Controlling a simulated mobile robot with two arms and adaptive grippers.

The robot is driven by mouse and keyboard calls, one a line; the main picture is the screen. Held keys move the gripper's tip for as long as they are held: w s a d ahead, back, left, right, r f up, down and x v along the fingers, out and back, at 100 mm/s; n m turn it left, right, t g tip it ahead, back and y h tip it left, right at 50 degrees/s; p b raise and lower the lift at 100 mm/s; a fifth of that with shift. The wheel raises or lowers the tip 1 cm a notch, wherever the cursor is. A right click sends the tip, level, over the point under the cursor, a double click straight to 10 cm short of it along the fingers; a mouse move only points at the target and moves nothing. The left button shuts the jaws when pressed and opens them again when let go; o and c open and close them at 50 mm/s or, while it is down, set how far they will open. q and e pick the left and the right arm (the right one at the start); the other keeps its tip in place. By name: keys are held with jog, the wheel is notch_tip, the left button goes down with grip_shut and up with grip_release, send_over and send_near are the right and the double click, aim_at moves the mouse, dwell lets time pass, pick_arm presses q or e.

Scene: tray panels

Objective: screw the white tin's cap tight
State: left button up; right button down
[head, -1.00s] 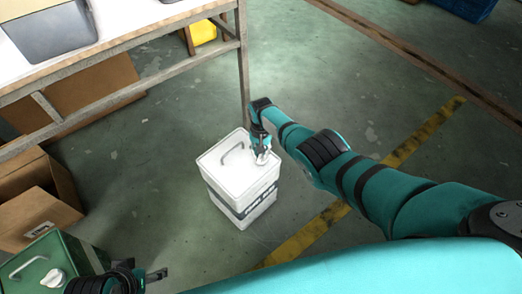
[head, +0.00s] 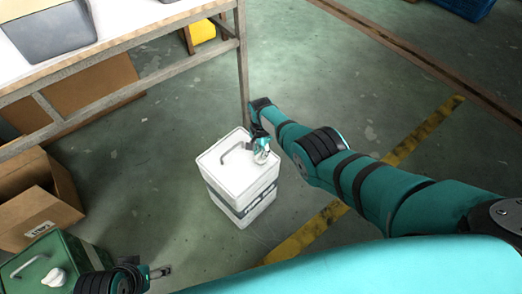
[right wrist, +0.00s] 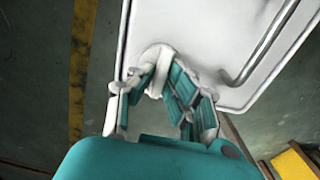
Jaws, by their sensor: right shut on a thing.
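The white tin (head: 240,180) stands upright on the floor in the middle of the head view, with a grey carrying handle (head: 237,158) on its top. Its white cap (right wrist: 157,80) sits at the top's right corner, largely hidden by the fingers. My right gripper (head: 262,155) reaches down over that corner and is shut on the cap. In the right wrist view the fingers (right wrist: 165,88) straddle the cap. My left gripper (head: 160,272) is at the bottom left, beside a green tin; its fingers are too partly seen to judge their opening.
The green tin (head: 40,262) with its own white cap (head: 54,277) stands at the lower left. Cardboard boxes (head: 38,220) lie behind it. A table (head: 130,42) with a grey bin stands at the upper left, its leg close behind the white tin. The floor right of the tin is clear.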

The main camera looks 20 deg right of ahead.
aim_at(261, 152)
jog(key=shift+w+r, duration=0.1)
jog(key=c, duration=1.3)
grip_release()
jog(key=shift+c, duration=0.2)
notch_tip(261, 152, up, 12)
